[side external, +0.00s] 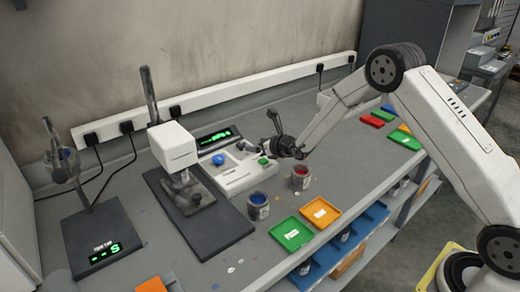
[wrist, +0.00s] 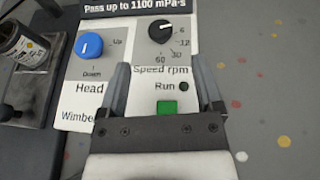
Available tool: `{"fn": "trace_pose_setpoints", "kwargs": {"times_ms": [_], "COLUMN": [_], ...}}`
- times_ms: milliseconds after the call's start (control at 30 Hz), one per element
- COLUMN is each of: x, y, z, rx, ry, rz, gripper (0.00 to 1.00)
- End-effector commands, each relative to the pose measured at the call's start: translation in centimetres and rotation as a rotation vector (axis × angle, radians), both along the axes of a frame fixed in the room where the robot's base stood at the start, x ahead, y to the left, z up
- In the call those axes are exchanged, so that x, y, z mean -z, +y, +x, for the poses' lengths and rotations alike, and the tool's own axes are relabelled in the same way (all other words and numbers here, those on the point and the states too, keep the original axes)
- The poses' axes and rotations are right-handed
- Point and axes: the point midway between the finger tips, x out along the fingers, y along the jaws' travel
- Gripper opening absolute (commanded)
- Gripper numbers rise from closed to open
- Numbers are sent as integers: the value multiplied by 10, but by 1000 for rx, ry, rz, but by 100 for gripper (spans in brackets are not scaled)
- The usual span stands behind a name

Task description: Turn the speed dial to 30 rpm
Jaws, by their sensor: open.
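The speed dial (wrist: 158,31) is a dark grey knob on the white control panel (wrist: 80,112), under a "Pass up to 1100 mPa·s" display. Its white pointer aims to the upper right, near or a little above the 6 mark. The marks 6, 12, 30 and 60 run down its right side to below it, with "Speed rpm" beneath. My gripper (wrist: 160,66) is open and empty. In the wrist view its fingertips lie below the dial, apart from it. In the side view my gripper (side external: 275,128) is over the panel's right end; I cannot clearly make out the dial there.
A blue Head knob (wrist: 88,46) is left of the dial, and a green Run button (wrist: 167,107) shows between my fingers. Paint cans (side external: 258,206) and orange and green trays (side external: 291,233) stand in front. The white mixer head (side external: 174,147) is left of the panel.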

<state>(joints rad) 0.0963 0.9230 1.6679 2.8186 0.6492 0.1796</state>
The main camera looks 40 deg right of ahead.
Motion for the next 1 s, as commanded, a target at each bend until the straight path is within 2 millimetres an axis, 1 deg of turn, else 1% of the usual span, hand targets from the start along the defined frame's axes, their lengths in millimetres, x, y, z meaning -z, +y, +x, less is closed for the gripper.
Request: {"fn": "trace_pose_setpoints", "kwargs": {"times_ms": [167,367,667,800,1000], "x": [-1,-3,-5,-3,1], "y": [-1,-6,-19,-26,-32], "z": [2,7,13,12,9], "rx": [-13,-71,-238,-313,-379], "ry": [-5,-25,-40,-26,-3], "rz": [0,3,5,4,1], "gripper": [84,84,84,84,84]}}
